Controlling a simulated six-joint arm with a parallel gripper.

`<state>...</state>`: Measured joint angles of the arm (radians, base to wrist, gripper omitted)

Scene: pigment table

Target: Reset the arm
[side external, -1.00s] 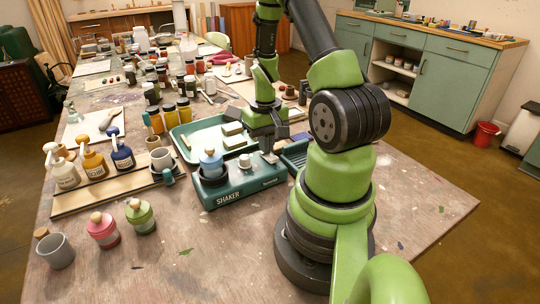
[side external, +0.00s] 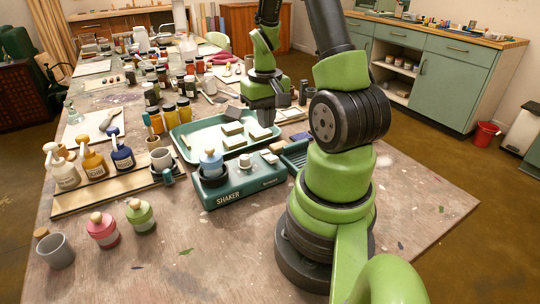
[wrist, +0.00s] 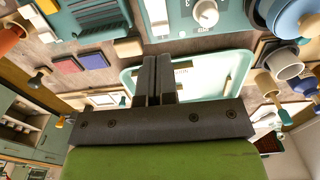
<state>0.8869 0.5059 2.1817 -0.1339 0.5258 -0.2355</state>
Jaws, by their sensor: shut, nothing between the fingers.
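My gripper (side external: 266,117) hangs over the right part of the green tray (side external: 187,150), clear of the shaker. In the wrist view its two dark fingers (wrist: 158,78) are together with nothing between them, and the pale tray (wrist: 215,80) lies beyond them. The green shaker (side external: 237,191) stands in front of the tray with a blue-lidded jar (side external: 211,161) in its round holder. The shaker's white knob (wrist: 205,13) shows at the top of the wrist view.
Several light blocks (side external: 233,128) lie in the tray. Pump bottles (side external: 95,165) stand on a wooden board at left. A pink jar (side external: 103,230) and a green jar (side external: 140,216) stand at the front. The front right tabletop (side external: 425,205) is mostly clear.

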